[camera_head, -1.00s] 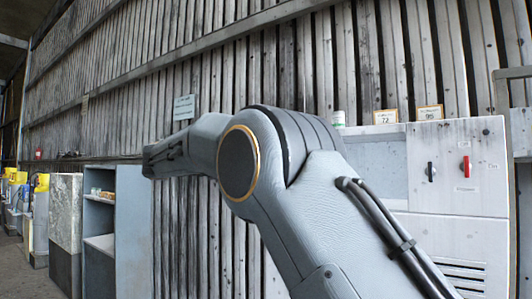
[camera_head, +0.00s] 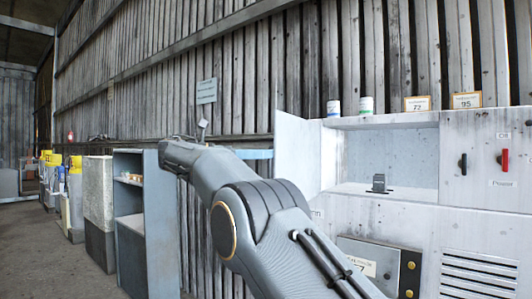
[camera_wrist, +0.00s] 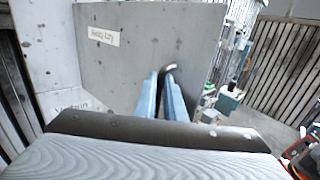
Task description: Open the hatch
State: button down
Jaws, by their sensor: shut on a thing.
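The hatch (camera_head: 298,155) is a pale panel standing swung out at the left side of a white housing. It leaves an open compartment (camera_head: 390,160) in view. In the wrist view the hatch's grey face (camera_wrist: 130,60) fills the upper left and carries a small white label. My gripper shows in the wrist view as two blue fingers (camera_wrist: 162,92), shut on a dark bent handle (camera_wrist: 168,70) on the hatch. In the head view the blue fingers (camera_head: 256,154) reach toward the hatch's outer side. The handle itself is hidden there.
A black knob (camera_head: 463,164) and a red knob (camera_head: 504,160) sit right of the compartment. A small dark object (camera_head: 379,183) stands inside it. Cups and framed number cards stand on top. A blue-grey shelf (camera_head: 130,225) stands left. Floor (camera_head: 60,265) at far left is clear.

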jog(key=shift+w+d+f, duration=0.25)
jog(key=shift+w+f, duration=0.15)
jog(key=c, duration=2.2)
grip_release()
jog(key=o, duration=0.4)
jog(key=shift+w+d+f, duration=0.1)
jog(key=shift+w+d, duration=0.1)
jog(key=shift+w, duration=0.2)
jog(key=shift+c, duration=0.2)
jog(key=shift+s+a, duration=0.1)
jog(key=shift+s, duration=0.05)
jog(key=shift+s+a+r, duration=0.1)
jog(key=shift+s+r, duration=0.1)
jog(key=shift+r, duration=0.1)
